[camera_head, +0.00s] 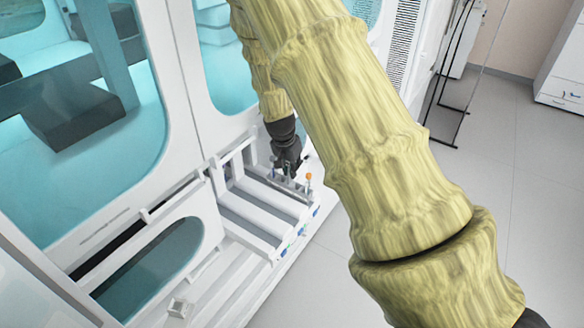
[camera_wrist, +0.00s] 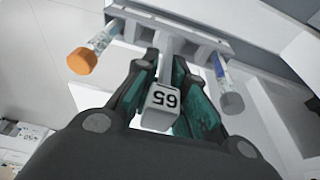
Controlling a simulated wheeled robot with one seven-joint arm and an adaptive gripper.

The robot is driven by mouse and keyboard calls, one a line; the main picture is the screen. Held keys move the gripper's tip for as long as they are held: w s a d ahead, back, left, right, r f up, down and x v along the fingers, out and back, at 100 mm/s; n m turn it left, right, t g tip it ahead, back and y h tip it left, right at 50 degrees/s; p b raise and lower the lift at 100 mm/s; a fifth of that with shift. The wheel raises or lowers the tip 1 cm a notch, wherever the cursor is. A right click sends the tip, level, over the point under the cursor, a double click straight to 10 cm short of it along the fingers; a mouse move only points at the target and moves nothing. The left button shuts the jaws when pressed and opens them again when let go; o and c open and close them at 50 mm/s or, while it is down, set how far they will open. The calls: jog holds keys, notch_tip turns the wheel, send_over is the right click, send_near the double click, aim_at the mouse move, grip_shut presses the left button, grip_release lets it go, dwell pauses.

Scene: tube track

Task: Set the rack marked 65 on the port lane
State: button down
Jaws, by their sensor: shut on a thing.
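My gripper (camera_wrist: 168,92) is shut on the handle of the rack marked 65 (camera_wrist: 161,99), between its green finger pads. The rack's grey bar (camera_wrist: 205,42) lies beyond the fingers. It carries a tube with an orange cap (camera_wrist: 82,61) on the left and a tube with a grey-blue cap (camera_wrist: 231,102) on the right. In the head view my dark gripper (camera_head: 287,160) is at the far end of the white track unit (camera_head: 240,235), with the orange cap (camera_head: 309,176) beside it. Whether the rack touches a lane is unclear. I cannot tell which lane is the port lane.
The track unit has several parallel lanes with small blue and green marks (camera_head: 301,229) along the front edge. A white cabinet with teal windows (camera_head: 100,120) stands behind and left. A small clear block (camera_head: 178,306) sits at the near end. Open floor (camera_head: 480,190) lies right.

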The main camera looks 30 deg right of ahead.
jog(key=shift+s+f, duration=0.1)
jog(key=shift+s, duration=0.15)
jog(key=shift+f, duration=0.75)
dwell(0.8)
jog(key=c, duration=1.3)
grip_release()
jog(key=shift+o, duration=0.2)
jog(key=shift+r, duration=0.15)
jog(key=v, duration=1.1)
jog(key=shift+r, duration=0.35)
